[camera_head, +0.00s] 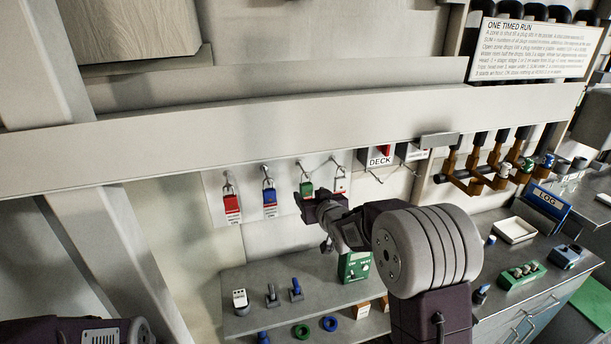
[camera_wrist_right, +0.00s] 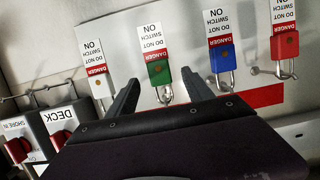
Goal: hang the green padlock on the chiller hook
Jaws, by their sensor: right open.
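The green padlock (camera_head: 307,188) hangs on the wall board between the blue and white padlocks. In the right wrist view the green padlock (camera_wrist_right: 158,74) appears upside down, with its shackle and a red-and-white danger tag. My right gripper (camera_head: 312,203) is at the green padlock in the head view. In the right wrist view its open fingers (camera_wrist_right: 160,90) stand on either side of the padlock, with gaps, not closed on it. Small hooks (camera_head: 376,177) show below the DECK sign, but I cannot read a chiller label on them. My left gripper is out of view.
A red padlock (camera_head: 232,206), a blue padlock (camera_head: 270,200) and a white padlock (camera_head: 340,182) hang nearby. The DECK switch (camera_head: 380,157) is to the right. A long beam (camera_head: 200,145) crosses above. A bench (camera_head: 263,318) with small parts lies below.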

